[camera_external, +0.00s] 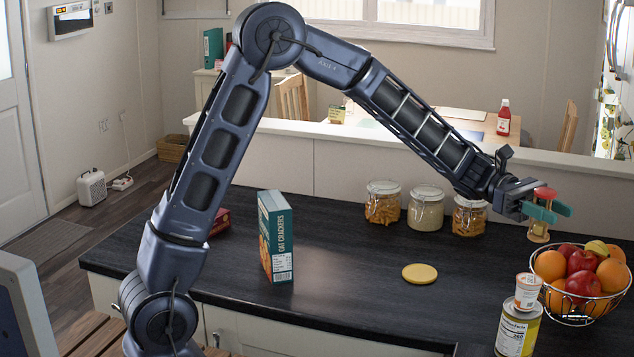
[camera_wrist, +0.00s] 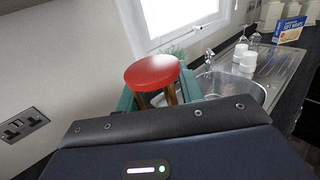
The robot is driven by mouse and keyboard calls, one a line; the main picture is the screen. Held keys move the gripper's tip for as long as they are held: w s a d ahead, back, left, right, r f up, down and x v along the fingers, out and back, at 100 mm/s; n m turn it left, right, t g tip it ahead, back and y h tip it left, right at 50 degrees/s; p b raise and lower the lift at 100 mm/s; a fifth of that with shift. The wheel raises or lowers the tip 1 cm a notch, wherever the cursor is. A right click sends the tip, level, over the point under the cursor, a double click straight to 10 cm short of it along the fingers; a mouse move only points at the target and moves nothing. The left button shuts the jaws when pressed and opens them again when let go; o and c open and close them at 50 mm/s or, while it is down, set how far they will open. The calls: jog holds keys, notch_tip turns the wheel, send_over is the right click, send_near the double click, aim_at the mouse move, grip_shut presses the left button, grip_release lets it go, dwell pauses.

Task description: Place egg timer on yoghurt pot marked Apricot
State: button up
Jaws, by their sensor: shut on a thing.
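The egg timer, with a round red top (camera_external: 543,192) and wooden posts, is held upright between the teal fingers of my gripper (camera_external: 546,213). Its red top also shows in the wrist view (camera_wrist: 152,72), in front of the fingers. My gripper is shut on it, raised above the counter near the back of the fruit bowl. A small white and orange pot (camera_external: 527,291), which looks like a yoghurt pot, appears to stand on a yellow can at the front right, below and nearer than my gripper. Its flavour name is too small to read.
A wire fruit bowl (camera_external: 579,318) stands beside the yellow can (camera_external: 516,333). Several jars (camera_external: 426,208), a yellow disc (camera_external: 419,273) and a cracker box (camera_external: 276,238) are on the dark counter. The wrist view shows a sink (camera_wrist: 232,86) and white stacked pots or cups (camera_wrist: 249,59).

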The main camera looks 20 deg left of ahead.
jog(key=shift+f, duration=4)
jog(key=shift+f, duration=0.5)
jog(key=o, duration=1)
